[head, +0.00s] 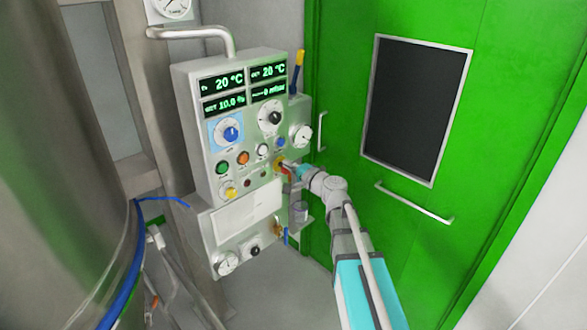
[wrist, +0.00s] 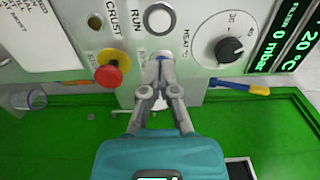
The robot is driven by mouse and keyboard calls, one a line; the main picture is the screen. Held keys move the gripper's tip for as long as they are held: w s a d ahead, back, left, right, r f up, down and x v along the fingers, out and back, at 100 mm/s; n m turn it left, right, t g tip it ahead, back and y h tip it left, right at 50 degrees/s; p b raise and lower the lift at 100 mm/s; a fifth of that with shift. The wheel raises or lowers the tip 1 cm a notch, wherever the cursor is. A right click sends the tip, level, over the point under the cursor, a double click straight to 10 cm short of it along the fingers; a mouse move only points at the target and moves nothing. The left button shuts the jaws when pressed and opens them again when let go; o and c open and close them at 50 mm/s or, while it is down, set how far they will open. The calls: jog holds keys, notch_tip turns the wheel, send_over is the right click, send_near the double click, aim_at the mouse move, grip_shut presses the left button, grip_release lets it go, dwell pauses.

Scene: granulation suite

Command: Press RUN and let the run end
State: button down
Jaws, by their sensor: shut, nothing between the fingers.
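The control panel (head: 215,180) stands in front of the green door. In the wrist view a round white button (wrist: 160,18) has the RUN label (wrist: 137,28) beside it. The white button also shows in the head view (head: 263,150), in the row of coloured buttons. My gripper (wrist: 160,57) is shut and empty, pointing at the panel face just beside the white button. Its tips hide the panel spot behind them; I cannot tell whether they touch. In the head view my gripper (head: 287,166) is at the panel's right edge.
A red-and-yellow mushroom button (wrist: 110,70) sits close to my fingers, with the HEAT dial (wrist: 230,47) on the other side. The panel displays (head: 268,72) read 20 °C and 0 mbar. A large steel vessel (head: 65,170) stands at left. The green door (head: 345,190) is behind my arm.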

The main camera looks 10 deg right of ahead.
aim_at(264, 149)
jog(key=x, duration=1)
jog(key=shift+w+a, duration=0.4)
jog(key=shift+w, duration=0.2)
jog(key=shift+w+r, duration=0.1)
jog(key=shift+r, duration=0.1)
jog(key=shift+a, duration=0.1)
jog(key=shift+s+d+f, duration=0.1)
jog(key=shift+s+d, duration=0.25)
jog(key=shift+s, duration=0.15)
jog(key=v, duration=1.3)
jog(key=shift+s+d, duration=0.2)
jog(key=shift+s, duration=0.05)
